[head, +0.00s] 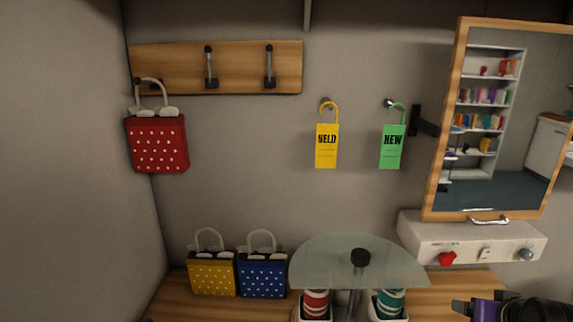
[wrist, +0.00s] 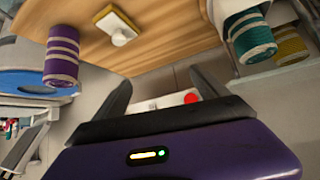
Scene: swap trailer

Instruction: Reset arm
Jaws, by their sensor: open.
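My gripper (wrist: 160,82) is in the wrist view, with its two dark fingers spread apart and nothing between them. Its purple body with a small lit indicator fills the bottom of that view. In the head view, part of my purple and black arm shows at the lower right corner, in front of the wooden counter (head: 449,284) and below the white drawer box (head: 420,235). Most of the arm is outside the head view. I cannot make out the fingers clearly there.
A red bag (head: 157,146) hangs from a hook rail (head: 230,62). Yellow (head: 212,276) and blue (head: 262,278) bags stand on the counter beside a glass shelf (head: 330,260) over striped rolls. Yellow (head: 326,147) and green (head: 391,148) tags hang on the wall. A mirror (head: 445,115) stands at right.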

